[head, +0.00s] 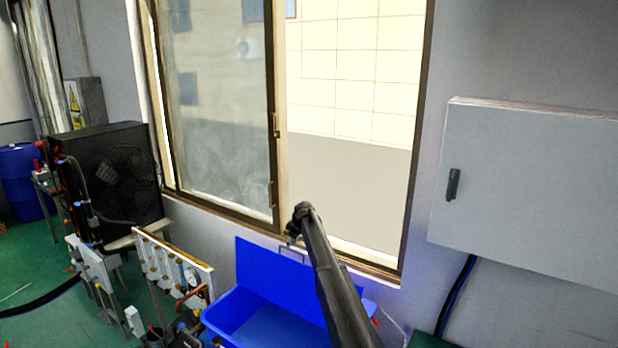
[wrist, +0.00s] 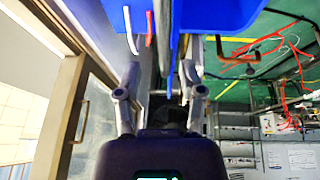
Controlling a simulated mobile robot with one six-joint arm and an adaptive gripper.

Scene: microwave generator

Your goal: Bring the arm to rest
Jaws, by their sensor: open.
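My dark arm (head: 335,285) reaches up from the bottom of the head view toward the window. My gripper (head: 293,235) is at its far end, small and partly hidden by the arm, in front of the lower window frame and above the blue bin (head: 262,262). In the wrist view my gripper (wrist: 164,84) has its two fingers spread apart. The blue bin also shows at the top of the wrist view (wrist: 222,14), beyond the fingertips. I see nothing clearly held between the fingers.
The window (head: 222,110) is behind the gripper, with its right part open. A grey wall cabinet (head: 530,190) is at right. Pipework with gauges (head: 172,262) and a black finned unit (head: 112,175) stand at left. Green floor (head: 35,270) shows at far left.

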